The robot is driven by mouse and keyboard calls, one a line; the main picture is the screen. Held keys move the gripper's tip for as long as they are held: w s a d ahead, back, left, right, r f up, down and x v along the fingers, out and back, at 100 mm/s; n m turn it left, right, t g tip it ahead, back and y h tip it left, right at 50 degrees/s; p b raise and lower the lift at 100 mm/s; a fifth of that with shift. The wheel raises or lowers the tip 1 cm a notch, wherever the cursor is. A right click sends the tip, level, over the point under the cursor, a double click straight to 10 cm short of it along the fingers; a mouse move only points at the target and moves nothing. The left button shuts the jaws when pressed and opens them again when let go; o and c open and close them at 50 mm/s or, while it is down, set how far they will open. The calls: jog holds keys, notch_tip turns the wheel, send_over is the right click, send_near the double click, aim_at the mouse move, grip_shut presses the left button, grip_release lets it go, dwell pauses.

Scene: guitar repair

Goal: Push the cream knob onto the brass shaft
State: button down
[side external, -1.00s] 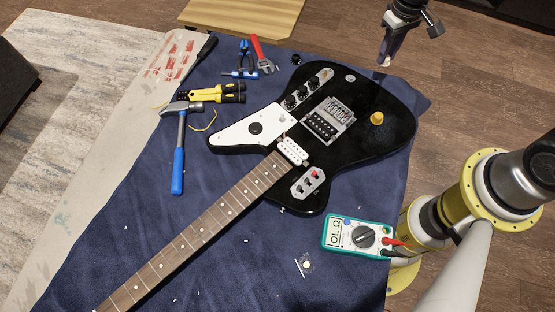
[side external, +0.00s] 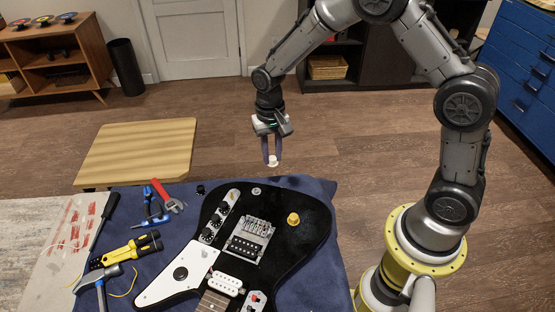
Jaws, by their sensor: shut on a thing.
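My gripper (side external: 272,160) is shut on the small cream knob (side external: 273,162). It holds the knob in the air beyond the far edge of the black guitar body (side external: 292,252), clear of the guitar. The guitar lies on a blue cloth. A white control plate on the body carries several black knobs (side external: 216,222). A yellow knob-like piece (side external: 293,219) stands on the right part of the body, apart from my gripper.
A wooden table (side external: 139,152) stands behind. The air above the guitar body is free.

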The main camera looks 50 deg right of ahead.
jog(key=w+a+r+m, duration=0.1)
jog(key=a, duration=0.3)
jog(key=w+a+m, duration=0.1)
jog(key=a, duration=0.3)
jog(key=w+a+r+m, duration=0.1)
jog(key=a, duration=0.3)
jog(key=shift+w+a+r, duration=0.1)
jog(key=shift+w+r, duration=0.25)
send_over(231, 193)
jog(key=shift+f, duration=2.45)
jog(key=shift+f, duration=1.3)
jog(key=shift+c, duration=0.6)
grip_release()
jog(key=shift+r, duration=0.1)
